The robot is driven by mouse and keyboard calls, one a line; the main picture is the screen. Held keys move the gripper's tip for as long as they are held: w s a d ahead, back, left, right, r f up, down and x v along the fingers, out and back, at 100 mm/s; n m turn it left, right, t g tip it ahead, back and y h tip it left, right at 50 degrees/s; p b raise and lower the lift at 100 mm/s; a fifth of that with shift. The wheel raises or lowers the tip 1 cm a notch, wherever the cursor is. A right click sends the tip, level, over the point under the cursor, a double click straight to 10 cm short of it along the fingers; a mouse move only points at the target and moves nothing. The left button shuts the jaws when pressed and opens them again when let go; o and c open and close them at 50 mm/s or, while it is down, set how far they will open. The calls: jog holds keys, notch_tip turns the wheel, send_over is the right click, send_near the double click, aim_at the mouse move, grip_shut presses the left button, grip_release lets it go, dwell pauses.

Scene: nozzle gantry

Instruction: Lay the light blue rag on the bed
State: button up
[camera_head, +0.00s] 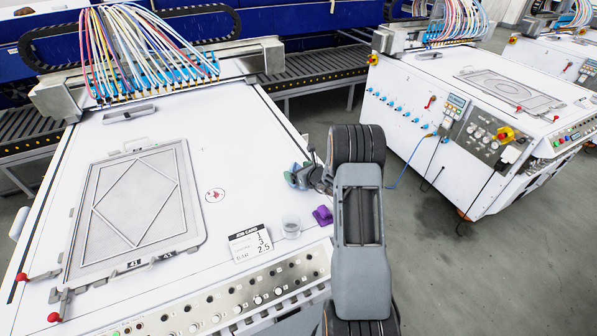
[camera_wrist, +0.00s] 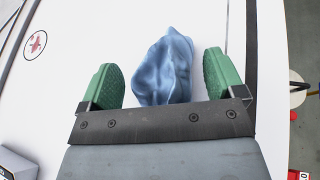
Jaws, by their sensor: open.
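The light blue rag (camera_wrist: 165,68) is a crumpled heap on the white bed (camera_wrist: 85,30) in the wrist view. My gripper (camera_wrist: 160,80) is open, with one green finger on each side of the rag and a gap on both sides. The rag's near end is hidden behind the dark gripper bar. In the head view my gripper (camera_head: 302,177) is low over the right edge of the white bed (camera_head: 240,130). The rag is hardly visible there, mostly hidden by the gripper and arm.
A grey framed plate (camera_head: 134,212) lies on the bed's left side. A job card (camera_head: 250,243), a clear cup (camera_head: 291,226) and a purple lump (camera_head: 322,215) stand near the front right. Coloured hoses (camera_head: 140,50) hang behind. A second machine (camera_head: 480,110) stands right, across grey floor.

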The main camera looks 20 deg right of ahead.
jog(key=b+v, duration=0.1)
jog(key=v, duration=1)
jog(key=shift+s+d+b, duration=0.1)
jog(key=shift+s+b, duration=0.05)
jog(key=shift+b, duration=0.2)
jog(key=s+a+r+n+g+y, duration=0.2)
jog(key=s+a+r+n+g, duration=0.15)
jog(key=a+n, duration=0.45)
jog(key=s+a+r+n+g+y, duration=0.25)
jog(key=a+r+n, duration=0.25)
jog(key=a+n, duration=0.25)
jog(key=s+a+r+n+g+h, duration=0.1)
jog(key=s+r+n+h, duration=0.2)
jog(key=s+n, duration=0.4)
jog(key=s+a+r+n+g+h, duration=0.1)
jog(key=s+r+n+h, duration=0.2)
jog(key=s+n+h, duration=0.2)
jog(key=shift+s+a+r+n, duration=0.2)
jog(key=shift+s+n, duration=1.4)
jog(key=shift+n, duration=1.35)
jog(key=shift+c, duration=0.3)
